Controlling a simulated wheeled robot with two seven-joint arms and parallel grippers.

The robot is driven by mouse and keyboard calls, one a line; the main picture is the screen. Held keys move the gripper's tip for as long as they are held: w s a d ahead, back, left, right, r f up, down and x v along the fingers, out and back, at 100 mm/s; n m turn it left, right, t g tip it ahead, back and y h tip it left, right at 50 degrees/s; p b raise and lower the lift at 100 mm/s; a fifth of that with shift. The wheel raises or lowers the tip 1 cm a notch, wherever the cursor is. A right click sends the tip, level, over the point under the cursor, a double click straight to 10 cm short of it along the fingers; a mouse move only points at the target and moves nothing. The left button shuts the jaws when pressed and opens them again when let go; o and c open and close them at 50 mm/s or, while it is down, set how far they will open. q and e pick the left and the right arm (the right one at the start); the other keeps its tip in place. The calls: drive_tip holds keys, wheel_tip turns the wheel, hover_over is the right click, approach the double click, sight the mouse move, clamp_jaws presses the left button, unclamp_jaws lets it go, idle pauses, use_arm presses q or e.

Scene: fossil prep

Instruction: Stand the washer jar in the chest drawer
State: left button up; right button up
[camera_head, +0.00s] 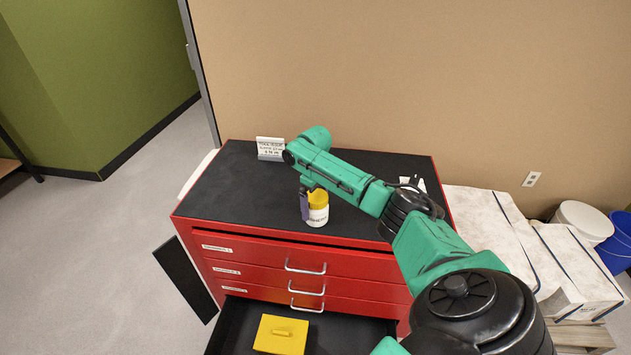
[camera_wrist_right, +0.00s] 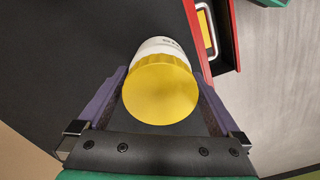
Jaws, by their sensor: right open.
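The washer jar (camera_head: 317,213) is white with a yellow lid and a printed label. It stands upright on the black top of the red chest, near its front edge. My right gripper (camera_head: 308,201) is at the jar, its purple fingers open. In the right wrist view, the jar's yellow lid (camera_wrist_right: 160,92) lies between the two open fingers (camera_wrist_right: 160,105), with a gap visible on the left. The chest's lower drawer (camera_head: 345,332) is pulled open and holds a yellow lidded box (camera_head: 281,335). My left gripper is not in view.
The red chest (camera_head: 356,263) has several shut drawers with metal handles above the open one. A white sign card (camera_head: 270,148) stands at the back of the top. Pale wrapped blocks (camera_head: 490,225) and white and blue buckets stand to the right. The left of the top is clear.

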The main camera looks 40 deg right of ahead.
sight(316, 211)
drive_tip(key=f, duration=0.2)
drive_tip(key=shift+s+f, duration=0.3)
drive_tip(key=shift+f, duration=0.2)
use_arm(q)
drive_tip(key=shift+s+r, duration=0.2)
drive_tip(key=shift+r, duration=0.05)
use_arm(e)
drive_tip(key=shift+w, duration=0.1)
drive_tip(key=c, duration=1.2)
drive_tip(key=shift+r, duration=0.1)
